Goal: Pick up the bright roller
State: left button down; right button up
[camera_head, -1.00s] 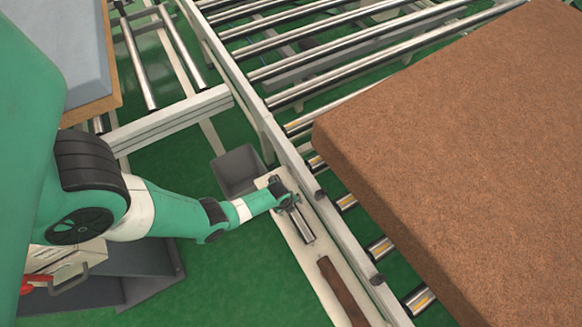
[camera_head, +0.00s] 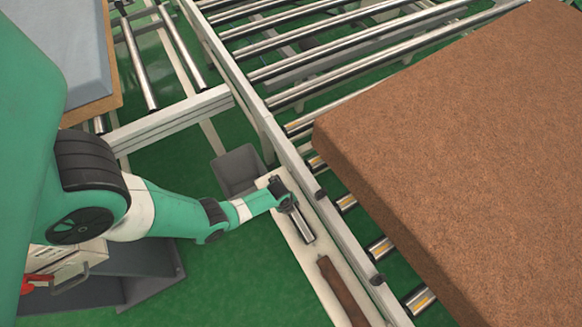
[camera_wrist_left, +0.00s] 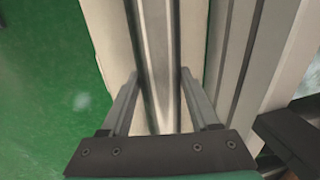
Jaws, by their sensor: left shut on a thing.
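The bright roller (camera_head: 304,228) is a short shiny metal cylinder at a pale narrow shelf (camera_head: 285,235) beside the conveyor rail. In the head view my left gripper (camera_head: 289,206) is at its far end. In the left wrist view the bright roller (camera_wrist_left: 156,50) runs between the two fingers of my left gripper (camera_wrist_left: 155,95), which is shut on it. I cannot tell whether the roller touches the shelf. My right gripper is not in view.
A dull brown roller (camera_head: 342,292) lies nearer on the same shelf. A grey bin (camera_head: 237,170) stands left of the shelf. The conveyor side rail (camera_head: 300,170) runs close on the right, with a large brown mattress (camera_head: 460,150) beyond it. Green floor (camera_head: 235,280) is clear.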

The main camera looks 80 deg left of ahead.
pick_arm(q)
jog(key=shift+r, duration=0.15)
jog(key=shift+r+p, duration=0.3)
notch_tip(320, 180, up, 3)
jog(key=shift+f+p, duration=0.15)
jog(key=shift+p, duration=0.75)
jog(key=s+d+r+p, duration=0.5)
jog(key=d+r+p, duration=0.4)
jog(key=d, duration=0.4)
jog(key=shift+s+r+p, duration=0.2)
jog(key=shift+p, duration=0.4)
